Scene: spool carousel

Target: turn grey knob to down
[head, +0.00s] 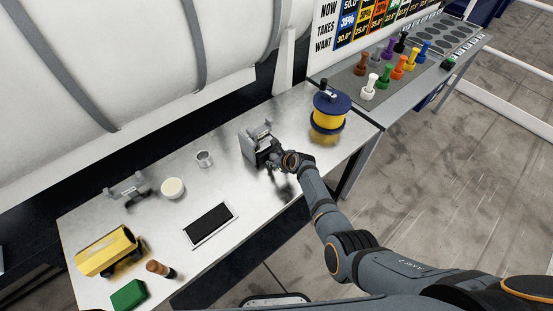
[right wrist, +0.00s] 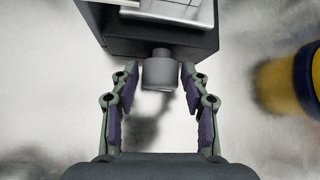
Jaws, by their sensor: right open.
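The grey knob (right wrist: 160,73) sticks out from the face of a dark grey box (right wrist: 155,42) in the right wrist view. My right gripper (right wrist: 158,78) is open, with one finger on each side of the knob. Small gaps show between the fingertips and the knob. In the head view the grey box (head: 255,141) stands on the metal table (head: 228,238), and my right gripper (head: 276,160) is at its front. The knob is hidden there behind the gripper. The way the knob points cannot be told. My left gripper is not in view.
A blue and yellow spool (head: 328,116) stands right of the box. Coloured pegs stand on a grey side table (head: 350,82).

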